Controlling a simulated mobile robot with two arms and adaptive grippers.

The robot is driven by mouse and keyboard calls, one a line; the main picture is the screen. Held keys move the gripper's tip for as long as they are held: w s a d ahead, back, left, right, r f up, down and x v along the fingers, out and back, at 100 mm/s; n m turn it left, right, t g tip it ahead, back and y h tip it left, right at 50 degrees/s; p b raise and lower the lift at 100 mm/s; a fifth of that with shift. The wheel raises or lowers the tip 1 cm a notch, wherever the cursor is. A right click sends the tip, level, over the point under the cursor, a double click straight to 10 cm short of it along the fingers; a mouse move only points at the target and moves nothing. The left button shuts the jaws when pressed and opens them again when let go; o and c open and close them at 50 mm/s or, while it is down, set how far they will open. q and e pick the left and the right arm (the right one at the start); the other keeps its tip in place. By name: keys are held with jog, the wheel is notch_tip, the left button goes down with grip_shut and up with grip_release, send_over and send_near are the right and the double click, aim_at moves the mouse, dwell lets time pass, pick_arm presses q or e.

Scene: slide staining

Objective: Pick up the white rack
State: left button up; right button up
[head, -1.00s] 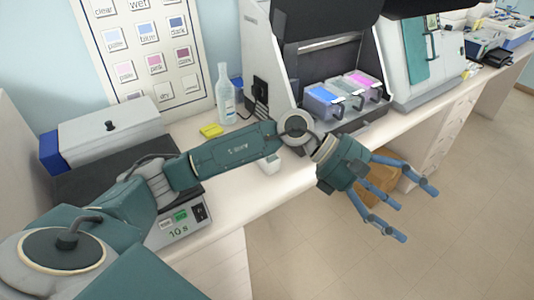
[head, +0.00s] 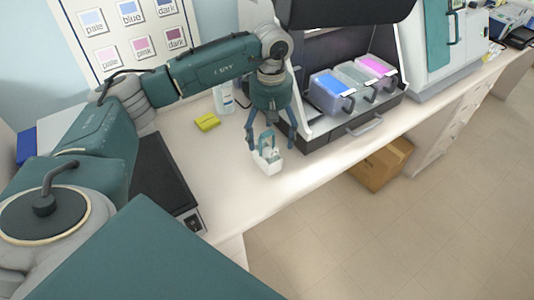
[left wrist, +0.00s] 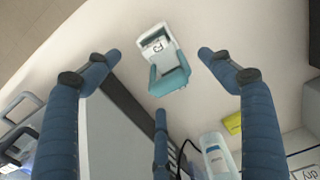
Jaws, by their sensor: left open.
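The white rack (head: 267,160) stands on the counter in the head view, a small white holder with a teal handle. In the left wrist view the rack (left wrist: 158,48) shows from above, with its teal handle nearest the fingers. My left gripper (head: 267,140) is open and points down just above the rack, with its fingers spread around the handle's top. In the left wrist view the fingers of my left gripper (left wrist: 160,75) are wide apart, with the rack between and beyond them. I cannot tell whether any finger touches it. My right gripper is not in view.
A yellow block (head: 207,122) and a clear bottle (head: 223,98) stand left of the rack. A staining station with blue, grey and pink lidded containers (head: 328,92) is at the right. The counter (head: 235,180) in front is clear. A cardboard box (head: 382,165) is on the floor.

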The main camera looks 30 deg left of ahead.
aim_at(270, 148)
pick_arm(q)
notch_tip(270, 148, down, 4)
jog(key=p, duration=0.2)
jog(key=shift+s+d+f+p, duration=0.1)
jog(key=shift+s+f+p, duration=0.05)
jog(key=shift+p, duration=0.25)
jog(key=shift+f, duration=0.55)
jog(key=c, duration=1.2)
jog(key=shift+c, duration=0.7)
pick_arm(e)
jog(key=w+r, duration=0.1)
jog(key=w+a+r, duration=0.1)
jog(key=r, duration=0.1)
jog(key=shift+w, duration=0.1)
pick_arm(q)
jog(key=shift+r, duration=0.1)
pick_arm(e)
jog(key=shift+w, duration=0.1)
